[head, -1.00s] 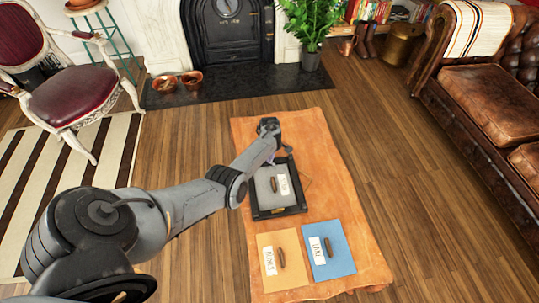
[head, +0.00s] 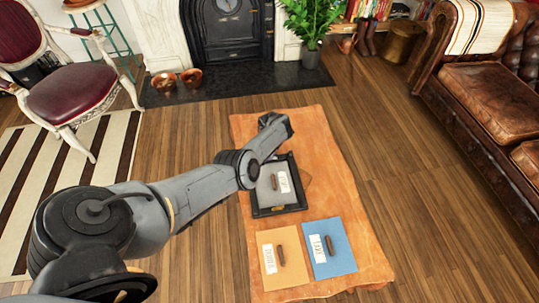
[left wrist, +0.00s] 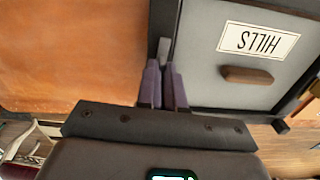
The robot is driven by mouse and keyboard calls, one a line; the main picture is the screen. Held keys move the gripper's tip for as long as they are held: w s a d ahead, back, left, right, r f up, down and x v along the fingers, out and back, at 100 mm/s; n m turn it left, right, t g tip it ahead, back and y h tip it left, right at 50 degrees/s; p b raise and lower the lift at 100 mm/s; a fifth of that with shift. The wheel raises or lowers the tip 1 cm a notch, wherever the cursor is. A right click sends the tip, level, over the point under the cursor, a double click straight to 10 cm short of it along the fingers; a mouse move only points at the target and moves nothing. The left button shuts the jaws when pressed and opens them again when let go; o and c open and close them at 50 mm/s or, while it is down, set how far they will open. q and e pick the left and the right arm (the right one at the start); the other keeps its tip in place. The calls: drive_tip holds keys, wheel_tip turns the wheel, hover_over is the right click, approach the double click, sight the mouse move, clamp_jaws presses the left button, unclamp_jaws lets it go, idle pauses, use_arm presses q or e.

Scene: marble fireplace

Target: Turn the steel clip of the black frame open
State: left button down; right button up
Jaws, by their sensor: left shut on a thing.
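The black frame (head: 278,210) lies face down on the orange cloth, its grey backing board (head: 265,187) showing a white label and a brown wooden pull. In the left wrist view the label reads HILLS upside down on the grey backing (left wrist: 210,70), and the dark frame edge (left wrist: 165,20) runs beside it. The small grey steel clip (left wrist: 163,50) is at that edge. My left gripper (left wrist: 164,68) has its purple fingers shut on the clip. In the head view my forearm and wrist hide the left fingers and clip. My right gripper is not in view.
An orange-tan panel (head: 295,267) and a blue panel (head: 341,255), each with a label and brown pull, lie nearer on the orange cloth (head: 345,215). A fireplace, leather sofa (head: 490,95) and chair (head: 70,95) stand around. Wooden floor is clear right of the cloth.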

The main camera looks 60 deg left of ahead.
use_arm(q)
drive_tip(key=shift+n, duration=0.5)
drive_tip(key=c, duration=1.3)
unclamp_jaws()
drive_tip(key=shift+o, duration=0.2)
drive_tip(key=shift+r, duration=0.1)
drive_tip(key=shift+r, duration=0.25)
wheel_tip(320, 180, up, 10)
drive_tip(key=p, duration=0.6)
